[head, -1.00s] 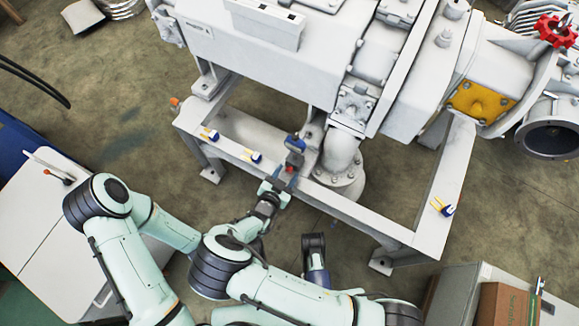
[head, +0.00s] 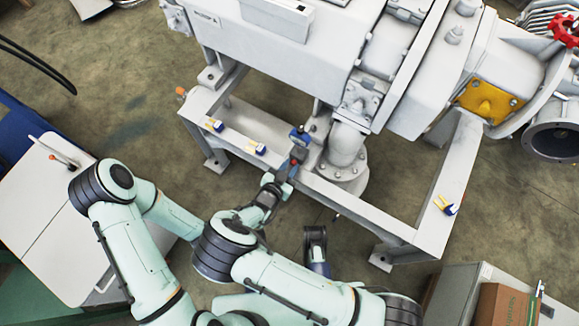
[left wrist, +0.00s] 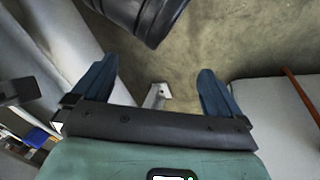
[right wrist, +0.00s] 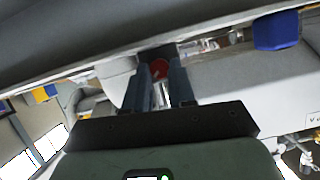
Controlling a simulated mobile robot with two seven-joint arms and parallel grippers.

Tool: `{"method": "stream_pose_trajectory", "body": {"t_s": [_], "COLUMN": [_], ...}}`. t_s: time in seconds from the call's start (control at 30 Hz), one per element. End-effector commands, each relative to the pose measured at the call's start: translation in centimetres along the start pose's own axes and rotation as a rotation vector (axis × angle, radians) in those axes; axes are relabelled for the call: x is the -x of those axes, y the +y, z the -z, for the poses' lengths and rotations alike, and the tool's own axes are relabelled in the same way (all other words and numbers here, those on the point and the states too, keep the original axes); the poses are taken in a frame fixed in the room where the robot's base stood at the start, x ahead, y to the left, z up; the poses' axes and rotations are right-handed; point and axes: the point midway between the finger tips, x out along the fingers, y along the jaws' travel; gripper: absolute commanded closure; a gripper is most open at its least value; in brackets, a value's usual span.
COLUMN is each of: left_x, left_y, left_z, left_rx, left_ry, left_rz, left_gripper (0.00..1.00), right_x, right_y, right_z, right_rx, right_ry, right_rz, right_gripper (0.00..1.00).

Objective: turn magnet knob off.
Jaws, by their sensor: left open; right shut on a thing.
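The magnet fixture (head: 300,140), grey with blue parts, sits on the front rail of the white steel frame (head: 340,204), below the pump body. My right gripper (head: 288,172) reaches up to it from the front. In the right wrist view my right gripper (right wrist: 161,85) is closed on the red knob (right wrist: 160,68), which shows at the fingertips. How far the knob is turned cannot be told. My left gripper (left wrist: 155,82) is open and empty over the floor in the left wrist view; I cannot make it out clearly in the head view.
A white cabinet (head: 45,215) stands at left, and a cardboard box (head: 503,305) at lower right. Bare floor lies in front of the frame.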

Motion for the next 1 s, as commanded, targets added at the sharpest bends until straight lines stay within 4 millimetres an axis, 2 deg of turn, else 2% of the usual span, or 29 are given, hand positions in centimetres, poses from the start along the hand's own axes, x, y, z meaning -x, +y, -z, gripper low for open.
{"method": "stream_pose_trajectory", "body": {"t_s": [0.6, 1.0], "left_x": [-0.5, -0.8], "left_y": [-0.2, -0.3], "left_z": [0.6, 1.1], "left_rx": [0.001, 0.002], "left_ry": [0.019, 0.034], "left_rz": [0.001, 0.002], "left_gripper": [0.0, 0.0], "right_x": [-0.2, -0.1], "right_y": [-0.4, -0.5], "right_z": [-0.1, -0.1], "right_rx": [0.387, 0.507], "right_ry": [0.0, 0.001], "right_rz": [-0.164, -0.212], "right_gripper": [1.0, 1.0]}}
